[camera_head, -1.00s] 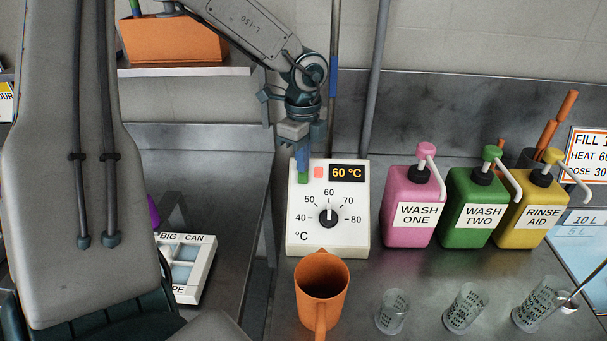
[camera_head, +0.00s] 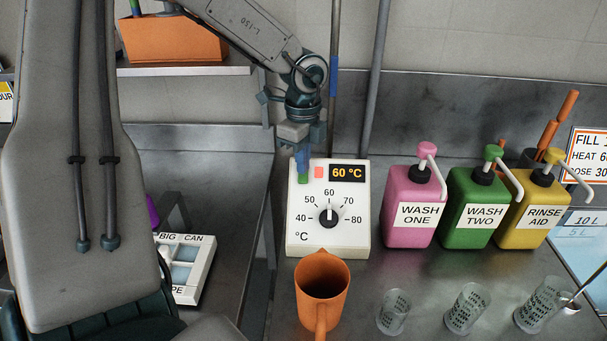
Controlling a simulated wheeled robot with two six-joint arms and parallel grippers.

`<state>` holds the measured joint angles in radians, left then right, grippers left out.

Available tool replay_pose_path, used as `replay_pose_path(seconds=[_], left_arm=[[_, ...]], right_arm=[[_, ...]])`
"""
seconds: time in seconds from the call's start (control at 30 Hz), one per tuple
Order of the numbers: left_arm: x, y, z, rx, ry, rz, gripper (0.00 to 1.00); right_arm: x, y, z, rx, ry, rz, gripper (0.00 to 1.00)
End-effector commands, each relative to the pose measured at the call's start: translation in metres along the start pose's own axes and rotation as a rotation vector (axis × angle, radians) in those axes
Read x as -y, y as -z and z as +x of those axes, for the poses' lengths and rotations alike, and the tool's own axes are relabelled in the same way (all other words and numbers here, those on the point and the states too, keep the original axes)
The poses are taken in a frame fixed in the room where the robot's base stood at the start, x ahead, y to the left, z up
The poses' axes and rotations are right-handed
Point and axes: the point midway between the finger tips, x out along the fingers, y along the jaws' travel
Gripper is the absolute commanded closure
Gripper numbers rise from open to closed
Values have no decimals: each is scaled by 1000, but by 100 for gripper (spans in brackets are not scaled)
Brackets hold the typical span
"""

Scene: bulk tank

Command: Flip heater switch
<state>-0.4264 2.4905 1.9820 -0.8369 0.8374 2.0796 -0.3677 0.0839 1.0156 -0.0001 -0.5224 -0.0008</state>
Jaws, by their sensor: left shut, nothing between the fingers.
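The white heater box (camera_head: 305,235) stands on the metal counter. My right gripper is not in view.
An orange jug (camera_head: 322,285) stands just in front of the box. Pink (camera_head: 408,238), green (camera_head: 470,240) and yellow (camera_head: 528,238) pump bottles stand to the right, with clear measuring cups (camera_head: 465,308) before them. A white compartment tray (camera_head: 200,270) lies to the left.

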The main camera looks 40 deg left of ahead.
Motion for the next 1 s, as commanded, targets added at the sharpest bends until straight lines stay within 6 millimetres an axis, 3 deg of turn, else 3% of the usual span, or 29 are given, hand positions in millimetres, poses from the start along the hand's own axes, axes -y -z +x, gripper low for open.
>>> replay_pose_path(seconds=[0.37,1.0], left_arm=[[-1,0,1,-1,-3,0,100],[0,0,-49,0,0,0,100]], right_arm=[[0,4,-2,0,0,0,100],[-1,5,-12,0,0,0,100]])
